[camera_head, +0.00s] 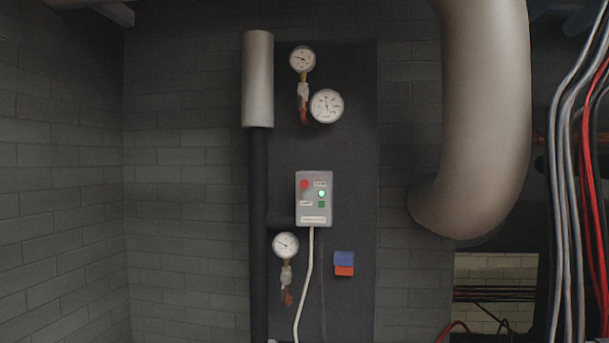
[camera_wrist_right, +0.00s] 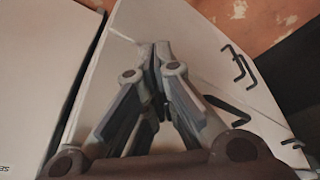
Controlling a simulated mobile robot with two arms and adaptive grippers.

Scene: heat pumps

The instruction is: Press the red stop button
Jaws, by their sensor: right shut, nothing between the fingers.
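The red stop button (camera_head: 304,184) is on the upper left of a small grey control box (camera_head: 314,219) on the dark wall panel in the head view. A lit green lamp (camera_head: 321,193) and a green button (camera_head: 321,204) are on the box's right side. My right gripper (camera_wrist_right: 162,46) is shut and empty in the right wrist view, in front of pale panels with dark handles. The red button does not show in that view. Neither gripper shows in the head view.
Gauges (camera_head: 326,106) sit above the box and another gauge (camera_head: 286,245) is below left. A white cable (camera_head: 305,275) hangs from the box. A thick pipe (camera_head: 484,110) and loose cables (camera_head: 565,180) are on the right. The brick wall at left is bare.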

